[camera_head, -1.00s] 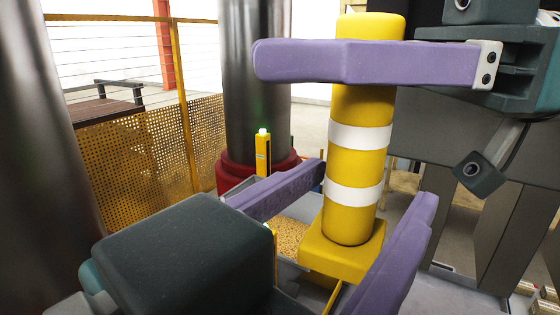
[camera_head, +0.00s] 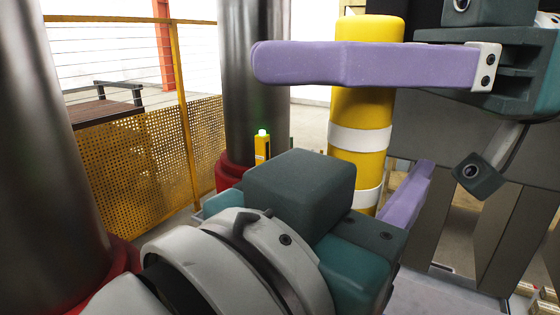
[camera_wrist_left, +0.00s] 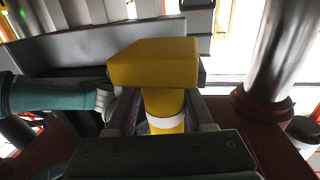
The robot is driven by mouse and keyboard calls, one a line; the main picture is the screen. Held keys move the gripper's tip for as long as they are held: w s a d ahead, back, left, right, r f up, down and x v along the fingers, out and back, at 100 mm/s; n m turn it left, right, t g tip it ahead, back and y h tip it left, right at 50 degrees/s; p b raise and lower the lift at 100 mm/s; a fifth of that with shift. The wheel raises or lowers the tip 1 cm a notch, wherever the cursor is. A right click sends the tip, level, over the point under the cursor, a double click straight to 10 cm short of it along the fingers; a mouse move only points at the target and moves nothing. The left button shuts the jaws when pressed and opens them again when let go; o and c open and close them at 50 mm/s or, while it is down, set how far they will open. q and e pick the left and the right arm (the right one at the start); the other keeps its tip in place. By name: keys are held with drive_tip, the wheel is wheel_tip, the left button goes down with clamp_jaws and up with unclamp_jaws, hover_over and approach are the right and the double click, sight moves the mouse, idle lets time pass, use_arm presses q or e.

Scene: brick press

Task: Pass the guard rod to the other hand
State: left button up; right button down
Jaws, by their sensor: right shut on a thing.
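The guard rod is a yellow post (camera_head: 362,112) with white bands, standing about upright in the head view. A square yellow block (camera_wrist_left: 155,62) at one end shows in the left wrist view. My right gripper (camera_head: 275,62) reaches in from the right and is shut on the rod near its top; its near purple finger crosses in front. My left gripper (camera_head: 400,188) is at the lower part of the rod, its palm hiding the rod's bottom. In the left wrist view its fingers (camera_wrist_left: 165,115) are open on both sides of the rod; I cannot tell if they touch it.
A large dark column (camera_head: 250,80) stands behind, with a red base. Another column (camera_head: 50,120) is at the left. A small yellow post with a green light (camera_head: 262,148) stands near the middle. A yellow mesh fence (camera_head: 150,150) is at back left.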

use_arm(q)
drive_tip(key=shift+s+d, duration=0.1)
clamp_jaws()
use_arm(e)
drive_tip(key=shift+w, duration=0.1)
drive_tip(key=shift+c, duration=1.9)
unclamp_jaws()
